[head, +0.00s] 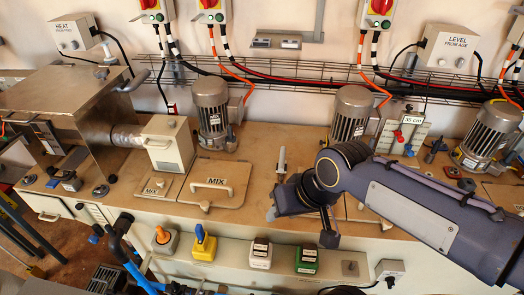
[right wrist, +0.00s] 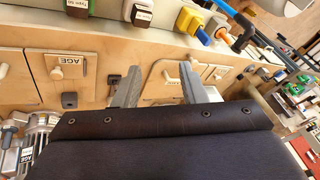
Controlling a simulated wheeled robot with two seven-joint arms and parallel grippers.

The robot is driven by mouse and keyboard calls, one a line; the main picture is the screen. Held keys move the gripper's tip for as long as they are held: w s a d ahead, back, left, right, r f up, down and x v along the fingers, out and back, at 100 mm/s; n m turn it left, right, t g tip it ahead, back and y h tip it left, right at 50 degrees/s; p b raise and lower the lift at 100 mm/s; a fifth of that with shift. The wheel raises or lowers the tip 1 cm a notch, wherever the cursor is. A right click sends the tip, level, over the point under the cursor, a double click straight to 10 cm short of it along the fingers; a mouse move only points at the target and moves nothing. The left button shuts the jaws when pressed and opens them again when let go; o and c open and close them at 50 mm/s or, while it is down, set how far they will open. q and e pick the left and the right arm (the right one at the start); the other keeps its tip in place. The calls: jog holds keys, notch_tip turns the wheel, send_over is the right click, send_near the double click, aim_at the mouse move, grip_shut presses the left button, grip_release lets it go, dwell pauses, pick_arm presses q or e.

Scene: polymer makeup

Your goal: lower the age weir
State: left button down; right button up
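No part labelled as a weir can be read. A pale upright panel (head: 404,136) under a "35 cm" sign (head: 411,120) stands at the back right in the head view, with red and blue parts on it. A small wooden plate labelled AGE (right wrist: 65,66) shows upside down in the right wrist view. My right gripper (head: 305,195) is open and empty above the bench, between the MIX lid and the middle motor. Its two grey fingers (right wrist: 160,88) are spread wide in the wrist view. My right arm hides part of the bench. My left gripper is not in view.
The MIX lid (head: 216,187) with its handle lies left of my right gripper. Motors (head: 211,108) (head: 352,113) stand along the back. A wire cable tray (head: 285,72) runs along the wall. Coloured switches (head: 203,244) line the front face.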

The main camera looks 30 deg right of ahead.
jog(key=w+d+m+g+h, duration=0.25)
jog(key=w+d, duration=0.35)
jog(key=w, duration=0.4)
jog(key=m+h+p, duration=0.1)
jog(key=m+h, duration=0.1)
jog(key=h, duration=0.2)
send_over(282, 153)
jog(key=s+a, duration=0.1)
jog(key=a, duration=0.1)
notch_tip(282, 153, down, 3)
jog(key=shift+s+a+f, duration=0.1)
jog(key=shift+f, duration=0.1)
jog(key=p+x, duration=0.1)
jog(key=x, duration=0.6)
jog(key=shift+c, duration=0.4)
grip_shut()
